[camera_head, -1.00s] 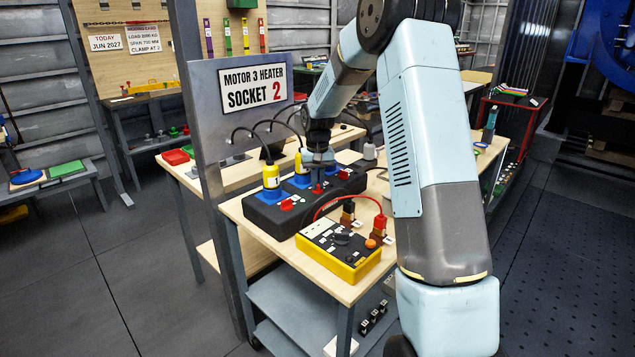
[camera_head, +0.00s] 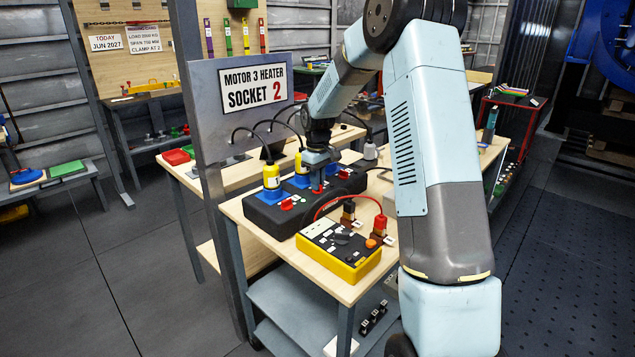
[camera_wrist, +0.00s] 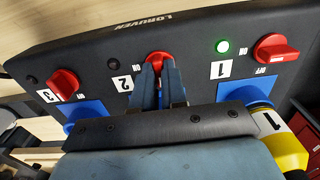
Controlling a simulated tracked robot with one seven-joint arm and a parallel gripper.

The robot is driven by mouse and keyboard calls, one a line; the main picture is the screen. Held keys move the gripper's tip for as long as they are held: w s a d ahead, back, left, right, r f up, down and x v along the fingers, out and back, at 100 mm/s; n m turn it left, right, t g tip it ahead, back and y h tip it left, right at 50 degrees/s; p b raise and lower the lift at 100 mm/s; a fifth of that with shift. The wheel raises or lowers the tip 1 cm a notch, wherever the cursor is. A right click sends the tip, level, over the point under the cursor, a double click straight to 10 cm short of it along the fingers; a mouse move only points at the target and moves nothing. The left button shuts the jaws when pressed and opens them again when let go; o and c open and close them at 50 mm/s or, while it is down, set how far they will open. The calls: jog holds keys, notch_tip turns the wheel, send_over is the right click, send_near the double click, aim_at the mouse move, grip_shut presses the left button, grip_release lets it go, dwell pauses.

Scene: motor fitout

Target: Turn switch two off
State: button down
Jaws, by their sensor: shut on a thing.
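A black socket box (camera_wrist: 95,42) carries red rotary switches and number plates 1, 2 and 3. My gripper (camera_wrist: 157,72) is shut on the red knob of switch two (camera_wrist: 158,58), beside plate 2 (camera_wrist: 122,84); the fingers hide part of the knob, so its exact angle is unclear. The small lamp by switch two (camera_wrist: 113,51) looks dark. In the head view my gripper (camera_head: 317,184) reaches down onto the middle of the box (camera_head: 268,213).
Switch one (camera_wrist: 277,47) has a lit green lamp (camera_wrist: 222,46) beside it; switch three (camera_wrist: 65,82) sits at the left. Yellow plugs (camera_head: 271,176) with cables stand close to the gripper. A yellow tester (camera_head: 340,250) with red and black leads lies in front.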

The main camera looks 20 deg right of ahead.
dwell(0.4)
jog(key=c, duration=1.2)
grip_release()
jog(key=shift+r, duration=0.1)
notch_tip(320, 180, up, 14)
jog(key=shift+f, duration=0.25)
